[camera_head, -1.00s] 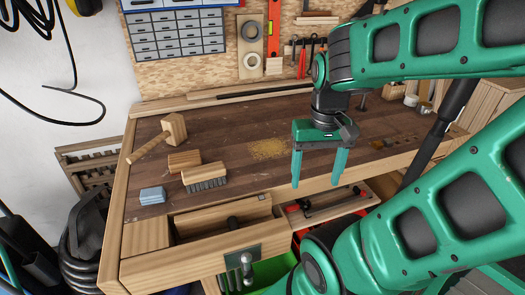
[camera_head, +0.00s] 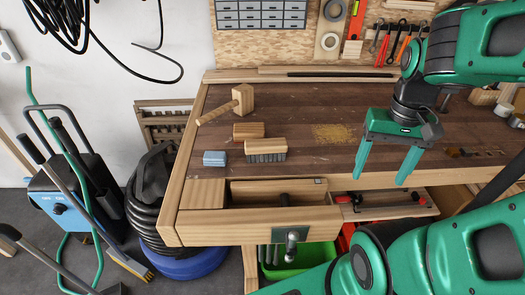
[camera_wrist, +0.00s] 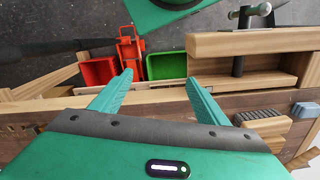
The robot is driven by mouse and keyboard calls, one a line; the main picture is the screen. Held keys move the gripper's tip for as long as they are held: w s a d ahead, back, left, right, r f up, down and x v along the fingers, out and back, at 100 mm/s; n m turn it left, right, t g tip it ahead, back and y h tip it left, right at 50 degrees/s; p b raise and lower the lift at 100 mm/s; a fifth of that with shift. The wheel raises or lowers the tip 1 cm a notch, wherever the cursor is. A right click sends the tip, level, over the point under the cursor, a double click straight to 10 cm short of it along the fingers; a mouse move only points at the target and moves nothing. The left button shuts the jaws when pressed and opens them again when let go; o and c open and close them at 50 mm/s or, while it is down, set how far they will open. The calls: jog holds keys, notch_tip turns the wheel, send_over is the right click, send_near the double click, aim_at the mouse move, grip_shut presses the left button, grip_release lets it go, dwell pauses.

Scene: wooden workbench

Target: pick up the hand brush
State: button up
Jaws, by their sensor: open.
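The hand brush (camera_head: 266,149) has a pale wooden body with dark bristles along its front side. It lies near the front edge of the workbench, left of centre. In the wrist view the brush (camera_wrist: 266,128) is at the right, beside my gripper's right finger. My gripper (camera_head: 380,180) is open and empty, to the right of the brush near the bench's front edge. In the wrist view the two green fingers (camera_wrist: 158,78) are apart with nothing between them.
A wooden block (camera_head: 248,131) lies just behind the brush, a blue block (camera_head: 214,158) to its left and a mallet (camera_head: 240,100) further back. Sawdust (camera_head: 334,133) lies on bare bench.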

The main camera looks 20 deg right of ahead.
jog(key=shift+s+r, duration=0.1)
jog(key=c, duration=0.3)
jog(key=n+y, duration=0.2)
jog(key=n, duration=1.9)
send_near(266, 143)
jog(key=shift+t, duration=0.3)
jog(key=f, duration=0.1)
jog(key=a+f, duration=0.1)
jog(key=f, duration=0.2)
jog(key=shift+a, duration=0.3)
jog(key=shift+a+f, duration=0.15)
jog(key=shift+f, duration=2.95)
jog(key=shift+c, duration=0.8)
jog(key=c, duration=1)
